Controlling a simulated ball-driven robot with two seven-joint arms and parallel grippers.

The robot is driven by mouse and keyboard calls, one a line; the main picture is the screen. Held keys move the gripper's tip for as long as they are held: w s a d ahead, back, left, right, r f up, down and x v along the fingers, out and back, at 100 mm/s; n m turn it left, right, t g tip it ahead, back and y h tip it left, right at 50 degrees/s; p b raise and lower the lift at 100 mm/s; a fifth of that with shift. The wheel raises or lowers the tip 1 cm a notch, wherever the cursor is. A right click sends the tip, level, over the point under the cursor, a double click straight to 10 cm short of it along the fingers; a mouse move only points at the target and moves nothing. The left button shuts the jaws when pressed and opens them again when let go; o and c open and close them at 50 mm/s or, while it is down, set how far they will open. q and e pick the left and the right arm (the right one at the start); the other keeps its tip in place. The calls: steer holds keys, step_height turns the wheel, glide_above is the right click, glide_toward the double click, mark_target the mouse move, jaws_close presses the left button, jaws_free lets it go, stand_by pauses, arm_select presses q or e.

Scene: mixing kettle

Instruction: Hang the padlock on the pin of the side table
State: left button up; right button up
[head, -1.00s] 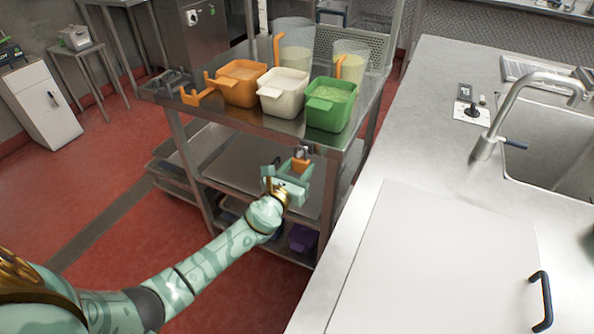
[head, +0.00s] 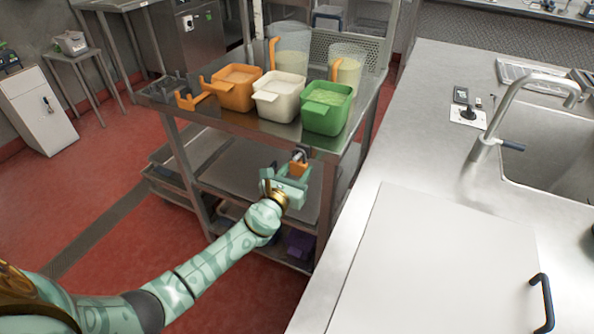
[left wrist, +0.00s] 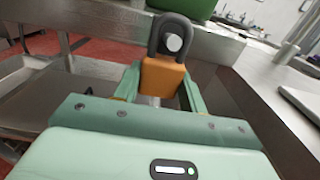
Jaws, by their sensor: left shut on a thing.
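The padlock has an orange body (head: 298,169) and a dark grey shackle. It is upright, just below the front edge of the side table's top (head: 215,122), under the green container. In the left wrist view the padlock (left wrist: 162,78) stands with its shackle up, and the round light end of the pin (left wrist: 173,43) shows inside the shackle loop. I cannot tell how far the pin passes through it. My left gripper (head: 293,177) is shut on the padlock's body, one finger on each side. My right gripper is out of view.
On the side table stand an orange container (head: 236,88), a white container (head: 280,97), a green container (head: 327,108) and two clear jugs. The counter (head: 430,130) with the sink is close on the right. Lower shelves are below my left arm.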

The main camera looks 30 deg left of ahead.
arm_select(q)
steer(key=shift+w+f+b, duration=0.2)
steer(key=shift+f+b, duration=0.15)
steer(key=shift+f, duration=0.1)
stand_by(0.4)
steer(key=o, duration=1.6)
steer(key=shift+c, duration=0.2)
steer(key=s+p, duration=0.1)
steer(key=s, duration=0.6)
steer(key=shift+d, duration=0.15)
